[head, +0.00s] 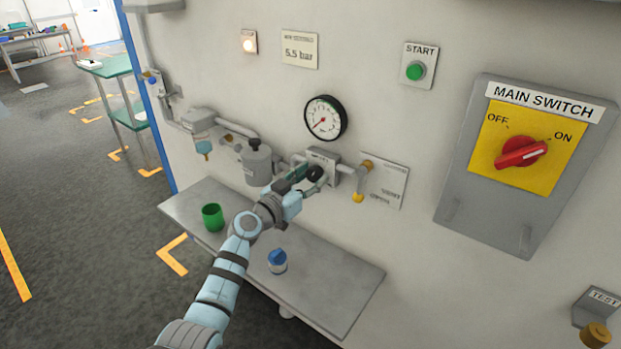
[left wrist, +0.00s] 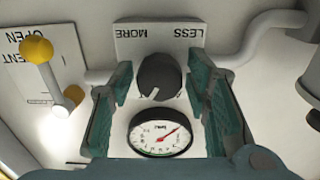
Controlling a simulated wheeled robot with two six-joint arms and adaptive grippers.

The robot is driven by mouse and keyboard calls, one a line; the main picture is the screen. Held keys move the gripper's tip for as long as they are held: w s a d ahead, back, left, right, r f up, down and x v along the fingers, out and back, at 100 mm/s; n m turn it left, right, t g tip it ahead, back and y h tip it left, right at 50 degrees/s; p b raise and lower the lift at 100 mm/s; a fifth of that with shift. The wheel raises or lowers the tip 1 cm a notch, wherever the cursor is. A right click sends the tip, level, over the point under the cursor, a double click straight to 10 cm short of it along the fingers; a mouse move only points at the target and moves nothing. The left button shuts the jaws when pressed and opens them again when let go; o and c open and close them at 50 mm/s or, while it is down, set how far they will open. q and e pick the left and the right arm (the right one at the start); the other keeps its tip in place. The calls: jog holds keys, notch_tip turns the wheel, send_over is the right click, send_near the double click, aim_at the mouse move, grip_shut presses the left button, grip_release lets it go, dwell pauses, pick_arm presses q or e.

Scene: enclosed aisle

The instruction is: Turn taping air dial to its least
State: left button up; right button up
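The taping air dial is a dark round knob (left wrist: 158,77) on a grey plate lettered LESS and MORE; the left wrist view shows it upside down. A white mark on the knob points down and slightly left in that view. In the head view the knob (head: 315,173) is partly hidden by my left gripper (head: 302,179). My left gripper (left wrist: 160,88) is open, its two green-padded fingers on either side of the knob with gaps showing. The round gauge (head: 325,118) above has its red needle toward the lower left. My right gripper is out of view.
A grey shelf (head: 335,290) below holds a green cup (head: 212,217) and a blue-capped bottle (head: 277,262). A yellow-ended vent lever (head: 359,190) is right of the dial. A filter bowl (head: 203,139) and grey canister (head: 257,164) are left. The main switch (head: 521,152) is farther right.

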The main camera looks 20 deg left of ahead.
pick_arm(q)
jog(key=c, duration=0.7)
